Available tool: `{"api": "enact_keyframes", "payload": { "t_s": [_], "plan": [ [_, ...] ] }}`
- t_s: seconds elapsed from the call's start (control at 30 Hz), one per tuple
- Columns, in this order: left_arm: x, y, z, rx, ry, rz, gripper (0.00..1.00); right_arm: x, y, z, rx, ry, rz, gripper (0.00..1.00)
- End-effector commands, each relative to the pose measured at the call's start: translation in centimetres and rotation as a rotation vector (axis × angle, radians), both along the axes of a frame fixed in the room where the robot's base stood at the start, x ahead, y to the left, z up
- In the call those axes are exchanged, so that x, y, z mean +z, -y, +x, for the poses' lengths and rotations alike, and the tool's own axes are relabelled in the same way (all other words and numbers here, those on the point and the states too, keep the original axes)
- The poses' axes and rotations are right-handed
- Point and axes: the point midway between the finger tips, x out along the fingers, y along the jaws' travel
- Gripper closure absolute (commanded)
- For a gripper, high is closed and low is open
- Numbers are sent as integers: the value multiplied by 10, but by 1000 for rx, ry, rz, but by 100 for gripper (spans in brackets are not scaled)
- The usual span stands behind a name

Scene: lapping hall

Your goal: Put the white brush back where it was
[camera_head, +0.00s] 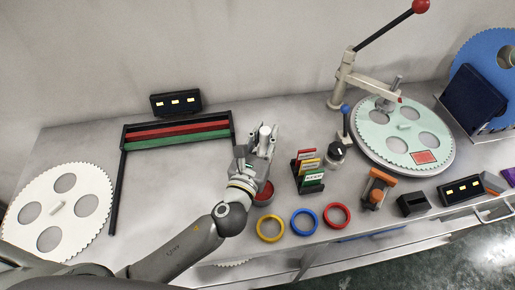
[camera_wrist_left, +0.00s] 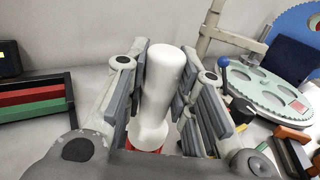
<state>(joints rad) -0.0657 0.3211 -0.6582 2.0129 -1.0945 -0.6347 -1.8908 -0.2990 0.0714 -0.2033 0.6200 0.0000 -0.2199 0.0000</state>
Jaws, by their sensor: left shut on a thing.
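The white brush (camera_wrist_left: 160,85) stands upright between the fingers of my left gripper (camera_wrist_left: 160,95) in the left wrist view. The gripper is shut on it. In the head view the brush's white top (camera_head: 265,131) shows between the fingertips of my left gripper (camera_head: 262,143). A round grey dish with red inside (camera_head: 265,192) sits just below the hand. Some red also shows at the brush's lower end in the wrist view; I cannot tell whether the brush touches the dish. My right gripper is not in view.
Yellow (camera_head: 270,239), blue (camera_head: 293,222) and red (camera_head: 337,205) rings lie in front. A card rack (camera_head: 308,180) stands to the right, near the green toothed disc (camera_head: 433,137) of the press. A white toothed disc (camera_head: 90,183) and black frame (camera_head: 117,200) lie left.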

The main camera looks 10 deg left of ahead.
Motion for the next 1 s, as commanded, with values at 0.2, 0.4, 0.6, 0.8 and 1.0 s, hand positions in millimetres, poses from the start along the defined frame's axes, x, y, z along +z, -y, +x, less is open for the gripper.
{"api": "enact_keyframes", "payload": {
  "t_s": [0.2,0.4,0.6,0.8,1.0],
  "plan": [
    [-19,-14,2,2,-1,3,99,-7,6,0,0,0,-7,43],
    [-54,-21,2,2,-9,5,100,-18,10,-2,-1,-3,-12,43],
    [-56,-20,3,1,-3,1,100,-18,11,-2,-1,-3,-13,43],
    [-56,-20,3,0,-2,0,100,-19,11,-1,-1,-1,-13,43],
    [-63,-20,3,0,-1,-1,100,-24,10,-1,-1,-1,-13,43]
  ]
}}
